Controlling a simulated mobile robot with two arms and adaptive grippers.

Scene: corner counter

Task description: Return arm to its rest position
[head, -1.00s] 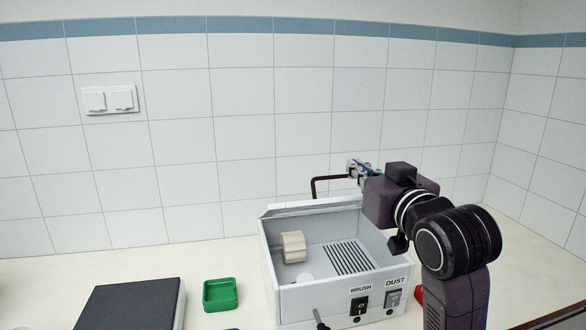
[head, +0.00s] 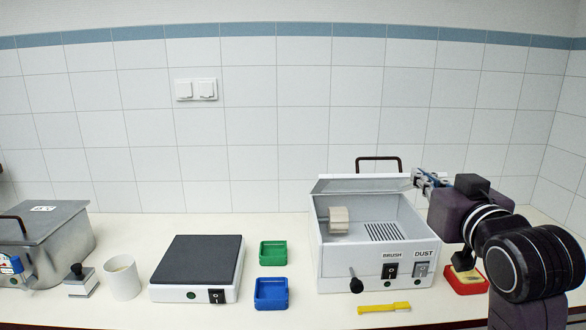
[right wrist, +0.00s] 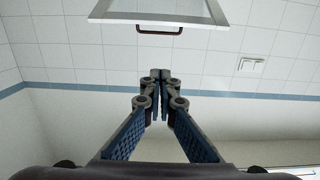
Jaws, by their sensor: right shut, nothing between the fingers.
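My right gripper (head: 428,178) is in the air at the upper right of the grey box in the head view, partly hidden behind its own wrist. The right wrist view shows its blue-padded fingers (right wrist: 160,78) with their tips together and nothing between them. My right arm comes in from the right edge. A small blue and pale piece at the far left edge may be the tip of my left gripper (head: 12,265); its jaws cannot be made out.
The open grey box (head: 345,285) labelled BRUSH and DUST stands below my right gripper. A red tray (head: 482,288) is partly behind my arm. A yellow brush (head: 384,308), blue tray (head: 271,294), green tray (head: 273,253), dark-topped plate (head: 200,258), white cup (head: 121,278) and metal tank (head: 60,235) line the counter.

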